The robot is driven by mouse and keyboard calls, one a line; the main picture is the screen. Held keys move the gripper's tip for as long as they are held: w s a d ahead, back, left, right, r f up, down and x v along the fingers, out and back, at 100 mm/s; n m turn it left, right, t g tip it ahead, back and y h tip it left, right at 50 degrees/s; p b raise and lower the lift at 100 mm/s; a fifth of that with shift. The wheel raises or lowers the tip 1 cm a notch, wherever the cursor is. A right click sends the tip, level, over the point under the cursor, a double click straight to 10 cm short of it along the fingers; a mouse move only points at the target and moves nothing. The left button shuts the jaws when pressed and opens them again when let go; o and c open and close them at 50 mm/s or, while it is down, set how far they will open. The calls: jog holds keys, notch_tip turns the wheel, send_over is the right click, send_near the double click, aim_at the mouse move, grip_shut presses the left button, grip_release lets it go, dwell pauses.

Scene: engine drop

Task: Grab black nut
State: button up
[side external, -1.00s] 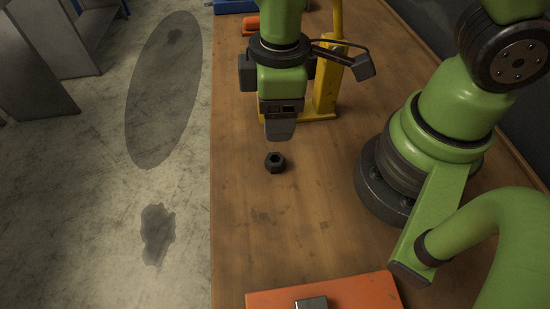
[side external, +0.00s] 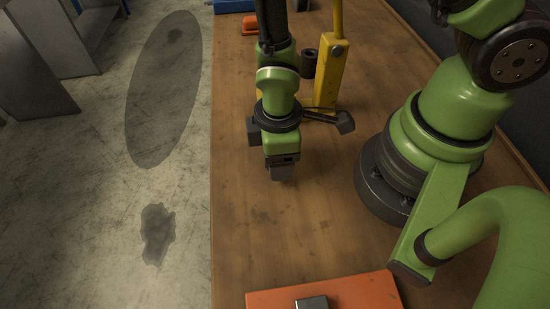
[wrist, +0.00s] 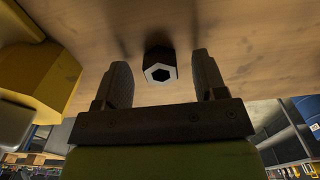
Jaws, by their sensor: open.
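The black nut (wrist: 160,64) shows in the wrist view as a dark hexagonal piece with a hole, on the wooden table. It lies between the two fingers of my gripper (wrist: 163,80), with a gap on each side, a little beyond the fingertips or level with them; I cannot tell which. The fingers are apart and hold nothing. In the side external view my gripper (side external: 283,174) is low over the table, pointing down, and hides the nut.
A yellow stand (side external: 328,75) rises just behind my gripper, with a dark cylinder (side external: 309,62) beside it. An orange plate (side external: 350,294) with a metal block (side external: 311,303) lies at the front. The wooden table (side external: 275,235) between is clear.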

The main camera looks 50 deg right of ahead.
jog(key=shift+f, duration=0.4)
jog(key=c, duration=1)
jog(key=shift+r, duration=0.15)
